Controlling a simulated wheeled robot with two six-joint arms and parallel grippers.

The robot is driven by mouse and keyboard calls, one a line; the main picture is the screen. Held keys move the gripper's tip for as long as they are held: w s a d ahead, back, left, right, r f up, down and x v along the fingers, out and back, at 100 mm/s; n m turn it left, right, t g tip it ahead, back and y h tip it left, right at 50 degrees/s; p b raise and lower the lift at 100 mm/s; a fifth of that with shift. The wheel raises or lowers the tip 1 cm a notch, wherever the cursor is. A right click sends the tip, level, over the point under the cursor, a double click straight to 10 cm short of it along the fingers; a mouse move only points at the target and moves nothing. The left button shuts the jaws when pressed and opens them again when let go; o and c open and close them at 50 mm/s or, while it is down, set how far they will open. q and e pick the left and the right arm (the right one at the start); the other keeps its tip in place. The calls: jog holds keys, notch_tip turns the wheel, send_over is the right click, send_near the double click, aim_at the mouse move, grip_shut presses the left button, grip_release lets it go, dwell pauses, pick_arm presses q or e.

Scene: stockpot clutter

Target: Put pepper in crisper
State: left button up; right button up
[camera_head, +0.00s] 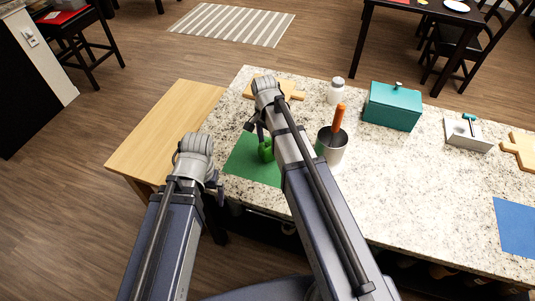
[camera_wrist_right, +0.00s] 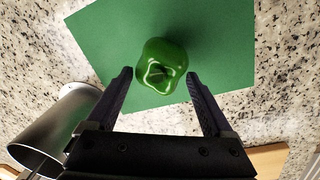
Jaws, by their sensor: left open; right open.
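A green bell pepper (camera_head: 265,152) sits on a green mat (camera_head: 240,165) at the counter's left end. In the right wrist view the pepper (camera_wrist_right: 162,60) is on the mat (camera_wrist_right: 225,35), ahead of and between the fingertips. My right gripper (camera_head: 258,132) is open above it and empty. My left gripper (camera_head: 214,186) is low beside the counter's left edge, apart from the pepper, and appears empty. A teal box (camera_head: 392,108) with a closed lid and small knob stands at the back of the counter; I cannot tell whether it is the crisper.
A steel pot (camera_head: 332,150) with an orange-handled tool stands right of my right arm and shows beside the gripper in the wrist view (camera_wrist_right: 55,125). A white jar (camera_head: 336,92), a cutting board (camera_head: 290,88) and a grey holder (camera_head: 467,135) are behind. The counter's middle right is clear.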

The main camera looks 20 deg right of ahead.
aim_at(270, 150)
notch_tip(270, 150, down, 4)
jog(key=b, duration=0.3)
jog(key=shift+s, duration=0.1)
jog(key=shift+r, duration=0.1)
jog(key=c, duration=1.1)
jog(key=shift+r, duration=0.1)
jog(key=shift+c, duration=0.2)
notch_tip(270, 150, up, 10)
jog(key=p, duration=1)
